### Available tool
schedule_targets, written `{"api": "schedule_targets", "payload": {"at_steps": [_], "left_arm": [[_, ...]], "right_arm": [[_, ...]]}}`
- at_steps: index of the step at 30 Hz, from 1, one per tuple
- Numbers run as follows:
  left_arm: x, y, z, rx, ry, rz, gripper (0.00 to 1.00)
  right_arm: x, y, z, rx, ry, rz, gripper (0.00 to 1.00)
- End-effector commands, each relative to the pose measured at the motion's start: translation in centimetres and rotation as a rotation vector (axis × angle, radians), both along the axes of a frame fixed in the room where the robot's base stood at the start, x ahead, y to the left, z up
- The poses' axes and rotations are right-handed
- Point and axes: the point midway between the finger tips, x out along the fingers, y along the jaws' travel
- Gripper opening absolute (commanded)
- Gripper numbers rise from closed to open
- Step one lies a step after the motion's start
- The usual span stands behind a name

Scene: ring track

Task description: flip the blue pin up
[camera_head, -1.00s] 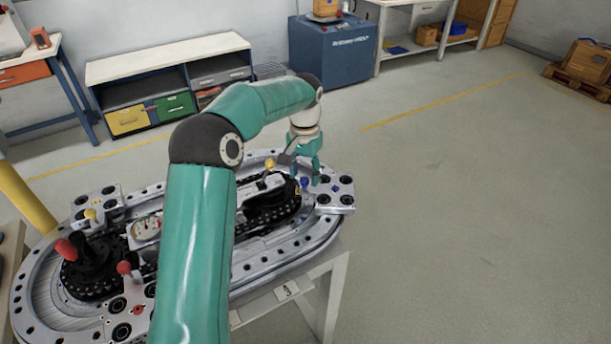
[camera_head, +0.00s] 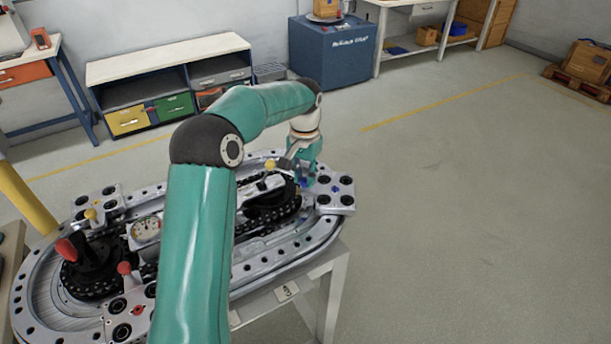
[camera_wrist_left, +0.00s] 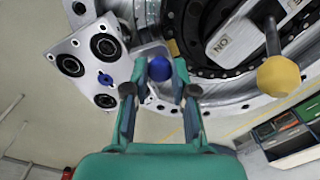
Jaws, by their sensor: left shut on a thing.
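The blue pin (camera_wrist_left: 160,69) shows as a round blue knob in the left wrist view. It stands between the fingertips of my left gripper (camera_wrist_left: 161,82), which is shut on it. In the head view the left gripper (camera_head: 303,176) is at the right end of the ring track (camera_head: 318,238), and its fingers mostly hide the pin. A metal corner plate with black round bushings and a blue mark (camera_head: 336,193) lies just right of the gripper. My right gripper is not in view.
A yellow-knobbed lever (camera_wrist_left: 278,76) stands close to the left gripper, by a black chain sprocket. Red-knobbed levers (camera_head: 66,249) stand at the track's left end. A gauge (camera_head: 146,229) sits mid-track. Open floor lies to the right.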

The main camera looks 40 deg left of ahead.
Motion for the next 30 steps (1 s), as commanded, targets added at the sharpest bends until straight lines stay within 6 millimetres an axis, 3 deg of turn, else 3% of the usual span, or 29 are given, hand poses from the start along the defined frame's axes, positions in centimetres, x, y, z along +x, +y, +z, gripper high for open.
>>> {"api": "schedule_targets", "payload": {"at_steps": [7,15,16,20,30], "left_arm": [[0.0,0.0,2.0,0.0,0.0,-0.001,0.0],[0.1,0.0,2.0,0.002,-0.004,-0.001,0.0],[0.1,0.0,2.0,0.002,-0.004,-0.001,0.27],[0.1,0.0,1.9,0.002,-0.003,-0.001,0.49],[0.1,-0.1,1.9,0.0,-0.001,-0.003,0.51]], "right_arm": [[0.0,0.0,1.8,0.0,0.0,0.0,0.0],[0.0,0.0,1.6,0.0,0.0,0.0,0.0],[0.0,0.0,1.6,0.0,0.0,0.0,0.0],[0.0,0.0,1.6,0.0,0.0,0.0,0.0],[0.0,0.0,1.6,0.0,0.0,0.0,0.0]]}}
